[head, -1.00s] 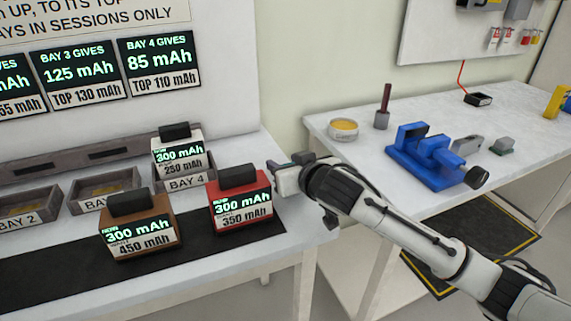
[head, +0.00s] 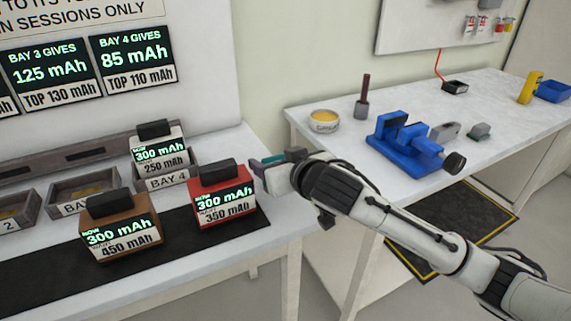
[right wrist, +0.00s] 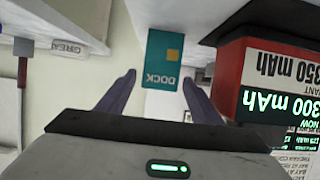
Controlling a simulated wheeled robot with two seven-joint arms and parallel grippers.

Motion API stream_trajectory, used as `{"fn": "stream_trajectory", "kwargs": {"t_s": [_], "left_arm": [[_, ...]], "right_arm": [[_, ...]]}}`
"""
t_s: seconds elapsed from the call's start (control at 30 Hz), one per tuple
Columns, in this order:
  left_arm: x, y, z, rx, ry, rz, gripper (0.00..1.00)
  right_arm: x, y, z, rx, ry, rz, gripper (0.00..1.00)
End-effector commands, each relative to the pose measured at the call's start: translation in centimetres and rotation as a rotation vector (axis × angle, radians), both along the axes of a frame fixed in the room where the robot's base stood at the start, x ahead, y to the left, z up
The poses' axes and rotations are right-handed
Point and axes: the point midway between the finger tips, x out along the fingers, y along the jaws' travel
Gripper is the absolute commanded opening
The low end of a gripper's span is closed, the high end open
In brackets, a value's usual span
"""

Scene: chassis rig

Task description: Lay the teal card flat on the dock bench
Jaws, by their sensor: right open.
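The teal card, marked DOCK with a small yellow patch, shows in the right wrist view (right wrist: 163,60), just beyond and between the finger tips. In the head view a thin teal sliver of the card (head: 268,160) shows at the finger end. My right gripper (head: 281,158) is open at the right edge of the bench with the bays (head: 285,212), beside the red battery (head: 222,199). Its two dark fingers stand apart in the right wrist view (right wrist: 159,77). I cannot tell whether the card rests on anything. My left gripper is not in view.
A brown battery (head: 122,231) stands on a black strip, and a white battery (head: 159,152) sits in Bay 4. A second bench on the right holds a tin (head: 324,121), a blue vise (head: 405,150) and a yellow tool (head: 530,88). A gap separates the benches.

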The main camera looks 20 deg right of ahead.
Motion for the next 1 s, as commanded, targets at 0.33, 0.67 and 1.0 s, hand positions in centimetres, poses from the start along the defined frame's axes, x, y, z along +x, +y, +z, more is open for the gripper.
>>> {"fn": "stream_trajectory", "kwargs": {"t_s": [0.33, 0.67, 1.0], "left_arm": [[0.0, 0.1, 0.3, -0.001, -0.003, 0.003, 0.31], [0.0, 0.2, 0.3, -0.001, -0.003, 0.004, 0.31], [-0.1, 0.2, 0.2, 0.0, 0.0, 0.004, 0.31]], "right_arm": [[-6.0, -0.2, 2.5, -0.001, 0.0, 0.001, 0.6], [-7.1, -0.3, 2.9, -0.001, 0.001, -0.001, 0.6], [-7.0, -0.3, 2.9, -0.001, 0.0, -0.001, 0.6]]}}
